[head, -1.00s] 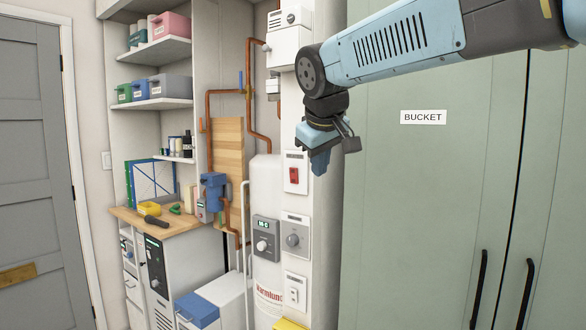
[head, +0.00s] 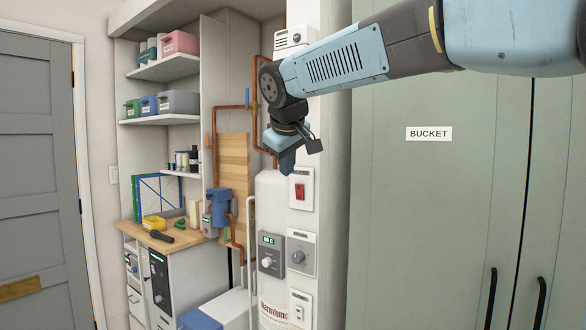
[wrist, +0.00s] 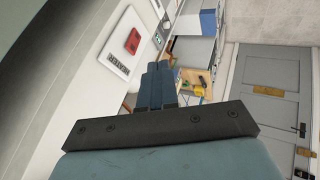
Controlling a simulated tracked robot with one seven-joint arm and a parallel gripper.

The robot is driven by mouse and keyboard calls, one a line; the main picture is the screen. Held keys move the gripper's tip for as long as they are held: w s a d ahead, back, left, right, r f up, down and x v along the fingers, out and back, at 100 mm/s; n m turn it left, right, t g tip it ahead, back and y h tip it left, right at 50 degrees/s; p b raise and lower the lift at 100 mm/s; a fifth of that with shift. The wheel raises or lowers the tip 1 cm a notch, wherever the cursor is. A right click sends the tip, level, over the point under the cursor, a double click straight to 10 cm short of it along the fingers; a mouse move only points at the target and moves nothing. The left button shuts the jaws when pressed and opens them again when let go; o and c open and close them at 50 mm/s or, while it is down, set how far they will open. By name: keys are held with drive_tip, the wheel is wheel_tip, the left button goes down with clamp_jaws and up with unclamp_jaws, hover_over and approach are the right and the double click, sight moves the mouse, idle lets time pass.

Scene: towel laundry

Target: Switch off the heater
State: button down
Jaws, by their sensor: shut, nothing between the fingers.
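A red rocker switch (head: 299,190) sits on a white wall plate on the narrow white panel right of the white tank (head: 271,200). In the wrist view the red switch (wrist: 132,41) is left of the fingertips, with a small printed label on its plate. A grey control box (head: 270,255) with a green display and a round knob is in front of the tank. My gripper (head: 287,168) is shut and empty, pointing down. In the head view it appears just above and left of the switch plate. The wrist view shows its fingers (wrist: 158,70) together, apart from the switch.
Below the red switch are a grey dial plate (head: 301,251) and a white socket plate (head: 300,309). Copper pipes (head: 254,90) run behind the tank. A tall green cupboard (head: 428,210) labelled BUCKET stands right. Shelves and a wooden counter (head: 170,241) are left.

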sight(297, 185)
drive_tip(key=shift+w+d+f, duration=0.4)
drive_tip(key=shift+w+f, duration=0.55)
drive_tip(key=shift+w, duration=0.45)
drive_tip(key=shift+w+d+f, duration=0.4)
drive_tip(key=shift+w+f, duration=0.6)
drive_tip(key=shift+w, duration=0.35)
drive_tip(key=shift+w+d+f, duration=0.4)
drive_tip(key=shift+w+f, duration=0.55)
drive_tip(key=shift+w, duration=0.45)
drive_tip(key=shift+w+d+r, duration=0.15)
drive_tip(key=shift+w+d, duration=0.05)
drive_tip(key=shift+w, duration=0.1)
drive_tip(key=shift+r, duration=0.8)
